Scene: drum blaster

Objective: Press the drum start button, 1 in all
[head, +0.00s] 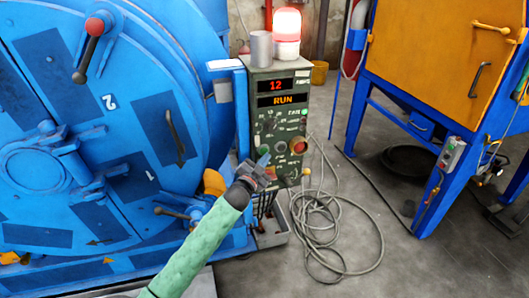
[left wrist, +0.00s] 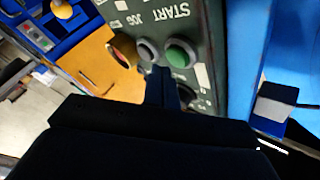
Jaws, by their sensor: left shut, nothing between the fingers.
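The drum start button is the green round button (left wrist: 181,53) under the word START in the left wrist view. A grey button (left wrist: 148,50) marked JOG sits beside it. Both are on the green control panel (head: 290,118), whose display reads 12 and RUN. My left gripper (head: 263,162) is at the lower left of the panel face, shut and empty. Its dark fingertips (left wrist: 161,78) show just below the grey and green buttons in the left wrist view. I cannot tell whether they touch the panel. My right gripper is not in view.
A lit red beacon (head: 287,23) and a grey cylinder (head: 261,48) top the panel. The big blue drum machine (head: 205,100) stands at left. Coiled cable (head: 335,225) lies on the floor. An orange cabinet (head: 430,60) on a blue frame stands right.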

